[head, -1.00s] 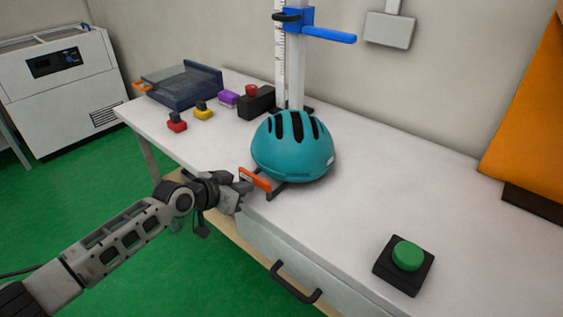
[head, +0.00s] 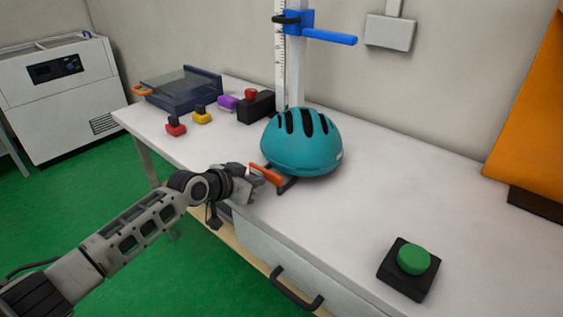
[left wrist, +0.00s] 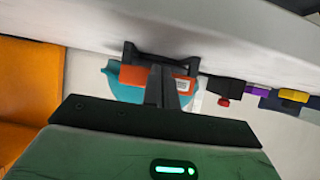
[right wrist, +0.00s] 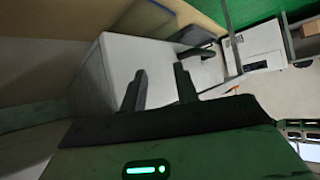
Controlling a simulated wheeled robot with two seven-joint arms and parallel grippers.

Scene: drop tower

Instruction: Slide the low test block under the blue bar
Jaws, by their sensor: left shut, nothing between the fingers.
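The blue bar (head: 320,36) juts right from the upright tower post at the back of the table, high above the tabletop. A teal helmet (head: 300,143) sits on a dark cradle with an orange front handle (head: 266,173); the handle also shows in the left wrist view (left wrist: 133,75). My left gripper (head: 255,180) is shut and empty, at the handle; contact is unclear. My right gripper (right wrist: 160,88) is open and empty.
A black box with a red button (head: 256,104) stands by the tower foot. A blue tray (head: 182,90) is at the far left. A green button (head: 413,260) sits at the front right.

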